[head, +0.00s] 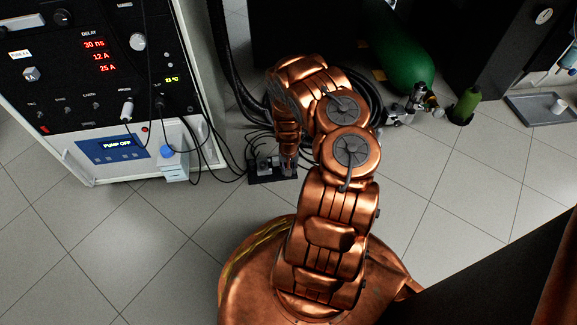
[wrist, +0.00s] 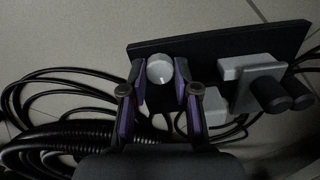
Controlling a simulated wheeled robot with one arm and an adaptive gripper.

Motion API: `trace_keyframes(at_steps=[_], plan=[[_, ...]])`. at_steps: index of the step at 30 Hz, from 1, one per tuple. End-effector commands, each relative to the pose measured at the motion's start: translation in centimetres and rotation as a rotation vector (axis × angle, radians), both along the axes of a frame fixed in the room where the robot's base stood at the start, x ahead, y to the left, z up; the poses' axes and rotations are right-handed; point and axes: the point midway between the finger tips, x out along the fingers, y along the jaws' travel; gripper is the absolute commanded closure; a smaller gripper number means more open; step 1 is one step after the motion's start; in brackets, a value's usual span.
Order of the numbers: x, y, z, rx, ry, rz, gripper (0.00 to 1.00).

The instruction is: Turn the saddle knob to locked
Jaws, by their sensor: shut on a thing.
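A pale round knob (wrist: 160,68), seemingly the saddle knob, stands on a black plate (wrist: 215,42) in the wrist view. My gripper (wrist: 161,78) is shut on it, with one purple-padded finger on each side. I see no readable mark showing which way the knob is turned. To its right on the plate is a grey block (wrist: 246,66) with two black knobs (wrist: 284,92). In the head view the plate (head: 259,180) lies on the floor, and my gripper (head: 289,163) reaches down at its right part. The knob itself is hidden there.
Black cables (wrist: 60,90) loop left of the plate. An instrument rack (head: 100,95) with a "PUMP OFF" display stands at left. A blue-capped bottle (head: 172,165) is by it. A green cylinder (head: 402,50) and a grey tray (head: 525,112) are at right. Floor in front is clear.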

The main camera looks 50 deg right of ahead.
Motion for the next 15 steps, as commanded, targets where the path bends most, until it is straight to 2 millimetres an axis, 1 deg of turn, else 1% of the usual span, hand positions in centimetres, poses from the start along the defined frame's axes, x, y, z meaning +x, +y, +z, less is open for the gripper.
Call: trace_keyframes(at_steps=[1, 15], plan=[[-0.09, 0.35, 0.28, 0.007, 0.004, 0.021, 1.00], [-0.06, 0.25, 0.28, 0.005, 0.002, 0.257, 1.00]])
